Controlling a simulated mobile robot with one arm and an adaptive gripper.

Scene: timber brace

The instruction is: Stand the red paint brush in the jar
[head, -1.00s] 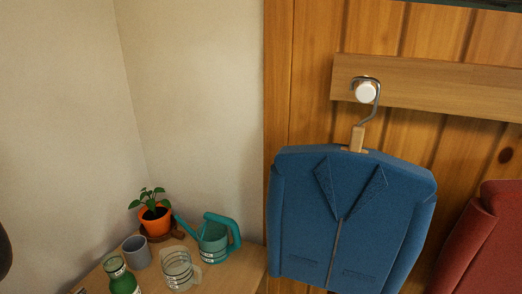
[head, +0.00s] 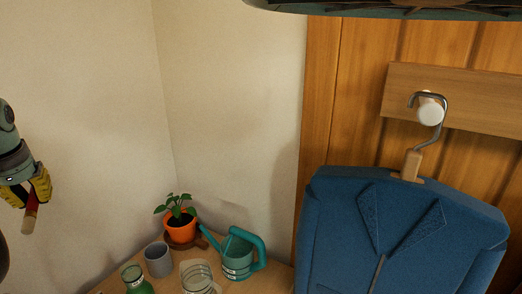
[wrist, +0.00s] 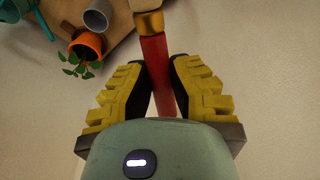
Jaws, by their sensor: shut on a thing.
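My gripper (head: 36,190) is at the far left of the head view, well above the table and left of it. It is shut on the red paint brush (head: 34,203), which points downward with its pale end lowest. In the wrist view the red handle (wrist: 155,62) runs between the yellow fingers of my gripper (wrist: 160,78), with a brass band and pale end beyond. On the table, a grey cup (head: 158,260) and a clear vessel (head: 196,279) stand close together; I cannot tell for sure which is the jar. The grey cup also shows in the wrist view (wrist: 98,16).
A blue jacket (head: 400,235) hangs at right. Open air lies between my gripper and the table.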

